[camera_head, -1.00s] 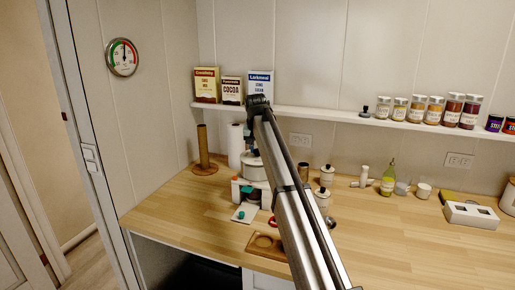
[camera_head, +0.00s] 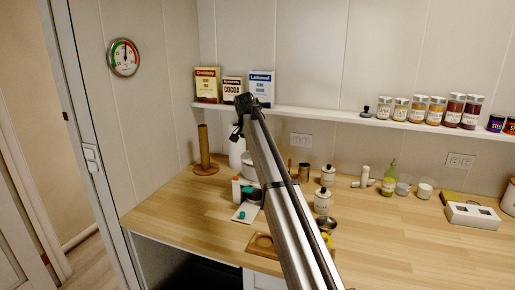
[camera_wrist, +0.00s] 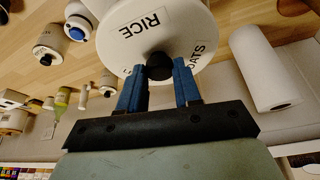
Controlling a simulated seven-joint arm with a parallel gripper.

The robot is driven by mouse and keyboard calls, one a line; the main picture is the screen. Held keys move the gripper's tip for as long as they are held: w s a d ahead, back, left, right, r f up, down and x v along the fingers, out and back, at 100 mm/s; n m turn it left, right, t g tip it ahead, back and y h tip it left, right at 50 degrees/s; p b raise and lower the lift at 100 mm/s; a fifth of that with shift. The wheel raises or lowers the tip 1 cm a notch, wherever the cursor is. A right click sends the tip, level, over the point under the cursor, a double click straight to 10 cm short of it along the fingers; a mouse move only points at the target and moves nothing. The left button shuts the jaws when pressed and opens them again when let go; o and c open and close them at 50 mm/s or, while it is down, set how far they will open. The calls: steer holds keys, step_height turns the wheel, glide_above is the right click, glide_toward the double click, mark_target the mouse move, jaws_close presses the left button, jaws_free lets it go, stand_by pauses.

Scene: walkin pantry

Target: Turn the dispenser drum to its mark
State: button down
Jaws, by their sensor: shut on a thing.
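The dispenser drum is a round white disc (camera_wrist: 185,35) with black labels reading RICE and OATS at the top middle of the wrist view. A dark knob (camera_wrist: 158,60) stands out from it. My gripper (camera_wrist: 158,78) has blue fingers on either side of this knob, closed on it. In the head view the drum (camera_head: 250,172) is a white piece mostly hidden behind my arm, and my fingers are hidden. I cannot make out the mark in either view.
A paper towel roll (camera_wrist: 266,70) stands to the right in the wrist view. A brown upright holder (camera_head: 204,148) is left of the drum. White canisters (camera_head: 323,201) stand right of my arm. A wooden tray (camera_head: 262,246) lies in front. The left counter is clear.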

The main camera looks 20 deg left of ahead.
stand_by(0.3)
steer(key=c, duration=0.8)
jaws_free()
steer(key=v, duration=1.4)
steer(key=shift+f, duration=0.1)
